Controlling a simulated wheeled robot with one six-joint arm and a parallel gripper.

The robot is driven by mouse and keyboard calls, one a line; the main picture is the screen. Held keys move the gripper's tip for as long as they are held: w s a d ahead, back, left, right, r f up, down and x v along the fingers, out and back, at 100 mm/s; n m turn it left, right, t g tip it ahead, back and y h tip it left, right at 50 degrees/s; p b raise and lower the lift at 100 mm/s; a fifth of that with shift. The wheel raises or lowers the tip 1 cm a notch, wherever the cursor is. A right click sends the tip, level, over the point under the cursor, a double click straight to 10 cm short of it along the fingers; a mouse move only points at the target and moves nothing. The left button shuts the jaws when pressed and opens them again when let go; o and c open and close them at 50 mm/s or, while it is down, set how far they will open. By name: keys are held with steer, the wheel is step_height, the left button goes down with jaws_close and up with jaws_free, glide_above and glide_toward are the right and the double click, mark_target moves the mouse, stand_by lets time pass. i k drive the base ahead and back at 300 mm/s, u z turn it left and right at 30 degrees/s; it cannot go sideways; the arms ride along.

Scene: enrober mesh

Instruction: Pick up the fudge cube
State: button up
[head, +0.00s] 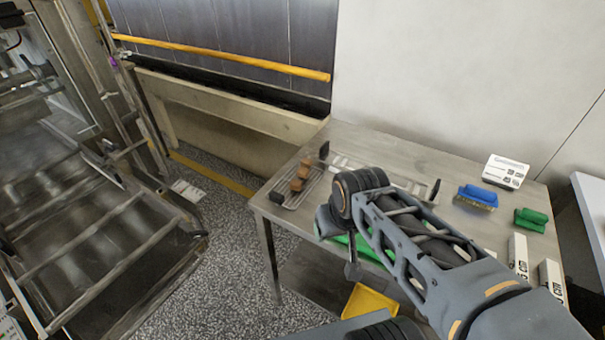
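Brown fudge cubes (298,184) sit in a short row on a metal mesh tray (291,201) at the left end of the steel table. They look alike, and I cannot tell which one the task means. The tray has black end grips. My arm reaches in from the lower right, and its dark joint is just right of the cubes in the picture, apart from them. My gripper's fingers cannot be made out; the arm hides that area. No cube is seen held.
The steel table (400,150) also carries a long metal rack behind my arm, a blue brush (478,195), a green brush (530,219), a sign card (507,171) and white labelled blocks (518,255). A yellow item (370,301) is lower down. Machinery with rails stands left; speckled floor lies between.

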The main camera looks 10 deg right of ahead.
mark_target(302, 173)
steer(key=z, duration=0.3)
steer(key=k, duration=0.3)
steer(key=u, duration=1.45)
steer(key=i, duration=1.15)
steer(key=z, duration=0.25)
